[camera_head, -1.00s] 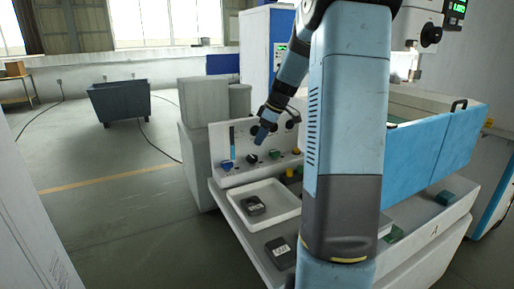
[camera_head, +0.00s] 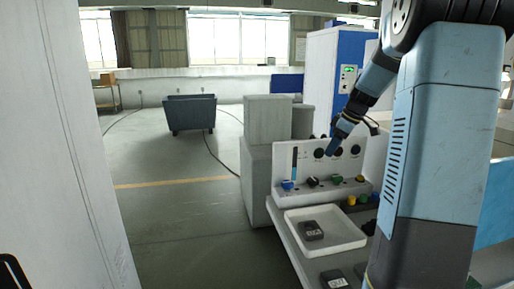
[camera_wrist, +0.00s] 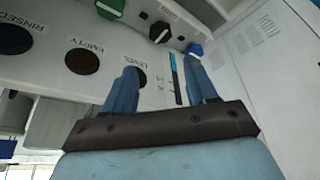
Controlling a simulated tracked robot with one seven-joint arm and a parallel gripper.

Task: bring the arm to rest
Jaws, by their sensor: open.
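My gripper (camera_wrist: 163,92) shows in the wrist view with its two blue fingers apart and nothing between them. In the head view my gripper (camera_head: 333,146) hangs from my arm in front of the upright white panel (camera_head: 345,158) with round dark holes and coloured knobs. In the wrist view the same panel (camera_wrist: 45,62) lies beyond the fingers, with dark round holes marked "RINSED", "EMPTY" and "LEVEL". I cannot tell how far the fingers are from the panel. My upper arm fills the right of the head view and hides part of the bench.
A white tray (camera_head: 355,238) holding a dark block (camera_head: 311,230) sits on the bench below the panel. Another dark block (camera_head: 334,279) lies in front of it. A dark bin (camera_head: 190,112) stands on the open floor. A pale wall edge (camera_head: 80,150) is close on the left.

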